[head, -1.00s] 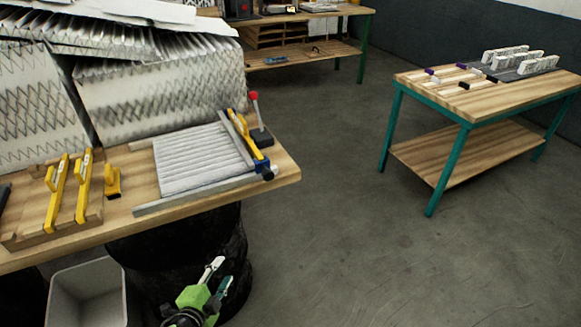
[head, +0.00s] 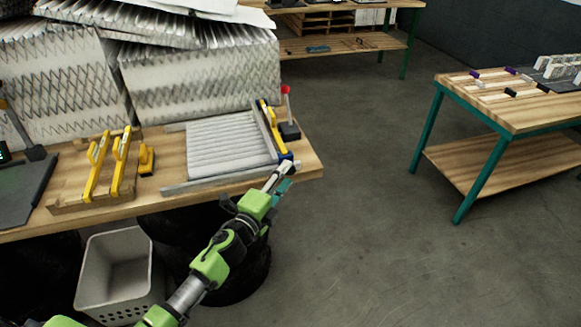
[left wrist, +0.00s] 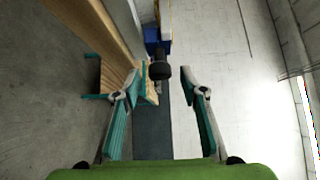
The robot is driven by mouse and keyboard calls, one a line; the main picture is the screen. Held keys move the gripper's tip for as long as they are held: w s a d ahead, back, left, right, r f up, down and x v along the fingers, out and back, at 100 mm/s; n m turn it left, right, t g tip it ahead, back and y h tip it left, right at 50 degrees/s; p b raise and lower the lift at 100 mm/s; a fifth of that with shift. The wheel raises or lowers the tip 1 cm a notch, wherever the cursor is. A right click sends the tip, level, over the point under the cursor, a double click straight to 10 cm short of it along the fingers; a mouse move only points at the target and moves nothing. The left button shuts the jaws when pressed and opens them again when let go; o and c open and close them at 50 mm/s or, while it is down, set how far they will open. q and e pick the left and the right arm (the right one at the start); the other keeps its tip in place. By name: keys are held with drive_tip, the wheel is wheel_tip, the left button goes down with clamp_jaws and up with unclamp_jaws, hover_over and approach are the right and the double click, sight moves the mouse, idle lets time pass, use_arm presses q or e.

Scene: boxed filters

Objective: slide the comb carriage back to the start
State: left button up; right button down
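The comb carriage (head: 270,130), a grey bar with a yellow handle and a blue end block, stands at the right end of the pleated filter (head: 230,142) in its grey frame. In the left wrist view, a dark round knob (left wrist: 160,71) and a blue block (left wrist: 157,38) show ahead. My left gripper (head: 284,176) is at the bench's front edge, just in front of the carriage's near end. Its fingers (left wrist: 161,91) are spread on either side of the knob's line, with nothing held. The knob appears beyond the fingertips; contact is not visible. My right gripper is not in view.
A red-topped lever (head: 286,107) stands right of the carriage. Yellow combs (head: 98,165) lie in a wooden tray at left, beside a small yellow tool (head: 146,159). Large pleated filters (head: 205,85) stand behind. A white bin (head: 118,272) is below the bench.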

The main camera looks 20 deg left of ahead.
sight(289, 174)
use_arm(q)
drive_tip(key=shift+w+d, duration=0.15)
drive_tip(key=shift+w, duration=0.75)
drive_tip(key=shift+w+d, duration=0.15)
drive_tip(key=shift+w, duration=0.75)
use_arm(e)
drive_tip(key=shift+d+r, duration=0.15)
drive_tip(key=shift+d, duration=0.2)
use_arm(q)
clamp_jaws()
drive_tip(key=shift+a, duration=0.1)
